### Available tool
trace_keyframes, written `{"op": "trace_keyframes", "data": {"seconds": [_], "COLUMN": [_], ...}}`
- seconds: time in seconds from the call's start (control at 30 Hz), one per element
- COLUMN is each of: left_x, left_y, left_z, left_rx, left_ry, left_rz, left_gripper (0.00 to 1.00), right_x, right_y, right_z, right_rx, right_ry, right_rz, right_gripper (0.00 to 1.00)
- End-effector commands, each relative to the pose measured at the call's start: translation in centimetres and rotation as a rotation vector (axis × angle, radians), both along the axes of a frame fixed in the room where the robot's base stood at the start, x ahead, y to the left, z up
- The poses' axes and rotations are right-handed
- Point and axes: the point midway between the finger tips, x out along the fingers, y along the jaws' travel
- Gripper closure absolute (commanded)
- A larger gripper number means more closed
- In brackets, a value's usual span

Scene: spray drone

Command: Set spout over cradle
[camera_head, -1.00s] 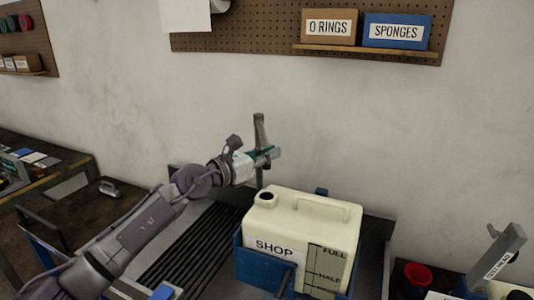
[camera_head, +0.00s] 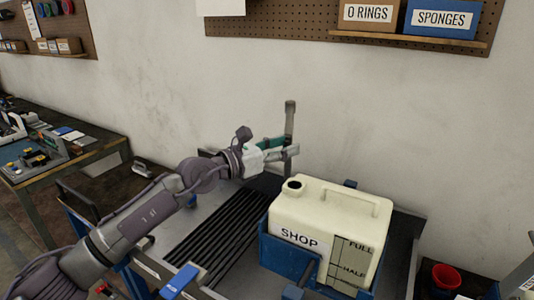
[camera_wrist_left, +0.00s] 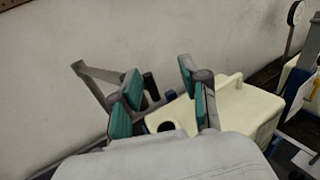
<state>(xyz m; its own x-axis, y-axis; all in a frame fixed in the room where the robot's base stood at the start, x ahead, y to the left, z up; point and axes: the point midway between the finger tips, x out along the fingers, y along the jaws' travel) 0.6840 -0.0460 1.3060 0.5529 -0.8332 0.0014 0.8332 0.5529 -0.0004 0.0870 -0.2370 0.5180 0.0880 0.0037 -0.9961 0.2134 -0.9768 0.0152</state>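A grey upright post with an arm at its top, which looks like the spout (camera_head: 290,118), stands behind the jug near its filler opening. In the left wrist view the grey bar (camera_wrist_left: 95,74) runs up behind the left finger. The blue cradle (camera_head: 285,256) holds a cream jug (camera_head: 335,215) marked SHOP, with FULL and HALF lines. My left gripper (camera_head: 277,150) is beside the post, above and behind the jug's opening. Its teal-padded fingers (camera_wrist_left: 160,95) are apart, with a dark cylinder visible in the gap; I cannot tell if they touch the post. My right gripper is out of view.
A red cup (camera_head: 445,277) stands at the right. A pegboard with O RINGS and SPONGES boxes (camera_head: 440,18) hangs on the wall. Another bench (camera_head: 75,150) is at the left.

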Motion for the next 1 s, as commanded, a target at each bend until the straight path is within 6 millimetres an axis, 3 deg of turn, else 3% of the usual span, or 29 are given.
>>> {"op": "trace_keyframes", "data": {"seconds": [0.1, 0.3, 0.7, 0.87, 0.93, 1.0], "left_x": [-1.7, -3.3, -3.8, -4.5, -5.4, -6.4], "left_y": [1.9, 4.2, 4.9, 4.3, 3.9, 4.1], "left_z": [-0.5, -0.3, -0.2, -0.4, -0.6, -0.9], "left_rx": [0.008, 0.005, 0.004, -0.084, -0.225, -0.439], "left_ry": [0.006, 0.006, 0.004, 0.043, 0.110, 0.214], "left_rz": [-0.008, -0.009, -0.009, -0.021, -0.031, -0.028], "left_gripper": [0.63, 0.63, 0.63, 0.63, 0.63, 0.63], "right_x": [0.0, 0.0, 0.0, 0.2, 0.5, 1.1], "right_y": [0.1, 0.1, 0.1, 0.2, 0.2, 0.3], "right_z": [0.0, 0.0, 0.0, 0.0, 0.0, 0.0], "right_rx": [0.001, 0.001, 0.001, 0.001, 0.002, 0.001], "right_ry": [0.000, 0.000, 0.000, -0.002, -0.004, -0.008], "right_rz": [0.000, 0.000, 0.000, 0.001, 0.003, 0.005], "right_gripper": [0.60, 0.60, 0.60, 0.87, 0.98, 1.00]}}
